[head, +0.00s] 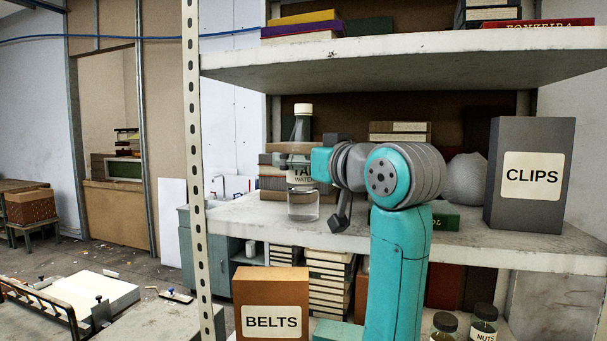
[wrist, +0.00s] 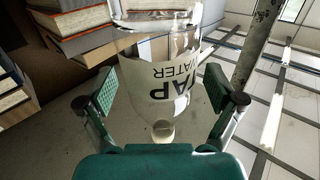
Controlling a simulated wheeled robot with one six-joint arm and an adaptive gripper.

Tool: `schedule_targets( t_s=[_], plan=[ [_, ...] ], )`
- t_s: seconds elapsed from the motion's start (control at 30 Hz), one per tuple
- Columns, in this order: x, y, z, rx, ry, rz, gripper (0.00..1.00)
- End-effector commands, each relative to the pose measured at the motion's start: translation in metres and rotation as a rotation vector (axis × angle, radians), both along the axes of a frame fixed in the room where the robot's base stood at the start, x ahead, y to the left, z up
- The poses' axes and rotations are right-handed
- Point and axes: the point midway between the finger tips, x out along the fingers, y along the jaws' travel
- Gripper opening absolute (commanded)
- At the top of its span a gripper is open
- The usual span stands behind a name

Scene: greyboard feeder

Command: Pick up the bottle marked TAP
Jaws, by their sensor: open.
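The bottle (head: 303,206) is clear, with a cream cap and a white label reading TAP WATER. It stands upright on the middle shelf (head: 461,240), near its left end. My gripper (head: 295,160) is level with the label, reaching in from the right, and its fingers hide part of the label. In the wrist view the bottle (wrist: 160,85) appears upside down between the two fingers of my gripper (wrist: 162,92). The fingers are spread, with a visible gap on each side of the bottle.
Stacked books (head: 272,180) stand behind the bottle. A perforated post (head: 193,150) rises to its left. A grey CLIPS box (head: 530,150) and a pale rounded object (head: 465,178) stand to the right. The upper shelf (head: 420,62) is overhead. A BELTS box (head: 272,292) sits below.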

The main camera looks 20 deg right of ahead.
Motion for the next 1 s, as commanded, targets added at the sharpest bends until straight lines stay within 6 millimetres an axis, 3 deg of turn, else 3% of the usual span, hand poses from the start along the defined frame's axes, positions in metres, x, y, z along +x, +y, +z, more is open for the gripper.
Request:
schedule_targets(
  t_s=[0.07, 0.37, 0.73, 1.0],
  plan=[
    [0.0, 0.0, 0.0, 0.0, 0.0, 0.0, 0.92],
    [0.0, 0.0, 0.0, 0.0, 0.0, 0.0, 0.2],
    [-0.001, 0.0, 0.003, 0.0, -0.002, 0.0, 0.2],
    [-0.001, 0.0, 0.023, 0.0, -0.003, 0.0, 0.2]
  ],
)
